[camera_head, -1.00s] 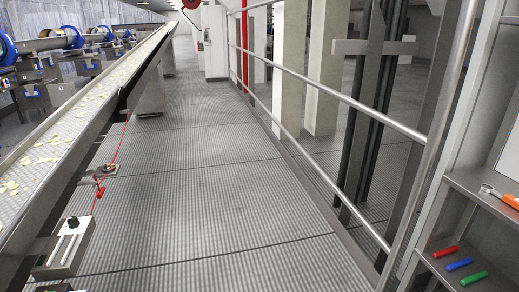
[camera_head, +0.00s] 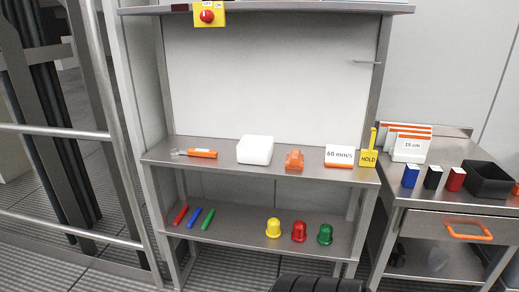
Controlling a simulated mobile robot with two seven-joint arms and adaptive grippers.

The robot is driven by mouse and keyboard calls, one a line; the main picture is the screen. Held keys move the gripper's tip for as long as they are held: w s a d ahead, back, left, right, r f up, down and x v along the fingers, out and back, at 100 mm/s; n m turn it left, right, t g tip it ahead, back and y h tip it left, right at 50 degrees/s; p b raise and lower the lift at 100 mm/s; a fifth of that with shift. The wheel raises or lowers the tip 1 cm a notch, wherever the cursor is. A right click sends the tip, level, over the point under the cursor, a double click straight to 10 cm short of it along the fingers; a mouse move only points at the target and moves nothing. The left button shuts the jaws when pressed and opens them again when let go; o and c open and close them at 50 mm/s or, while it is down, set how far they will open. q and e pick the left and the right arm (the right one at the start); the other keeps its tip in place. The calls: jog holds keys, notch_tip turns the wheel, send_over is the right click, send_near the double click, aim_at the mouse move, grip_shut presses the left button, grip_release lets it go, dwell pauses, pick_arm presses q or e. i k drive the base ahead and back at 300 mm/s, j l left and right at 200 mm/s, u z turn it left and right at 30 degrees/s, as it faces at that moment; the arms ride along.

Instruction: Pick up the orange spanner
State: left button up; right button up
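The orange spanner (camera_head: 202,153) lies on the left part of the upper shelf of a metal workstation, with its grey metal end pointing left and its orange handle to the right. Nothing covers it. Neither of my grippers shows clearly in the head view. A dark, ribbed rounded shape at the bottom edge may be a part of me, but I cannot tell.
The upper shelf (camera_head: 222,168) also holds a white box (camera_head: 255,150), an orange object (camera_head: 294,160), a "60 mm/s" card (camera_head: 340,155) and a yellow HOLD tag (camera_head: 368,157). Pens and coloured domes sit below. A side table (camera_head: 420,190) stands right; a railing (camera_head: 60,128) left.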

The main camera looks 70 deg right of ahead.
aim_at(197, 152)
jog(key=z, duration=1.7)
jog(key=i+j+z, duration=0.15)
jog(key=i+j, duration=0.05)
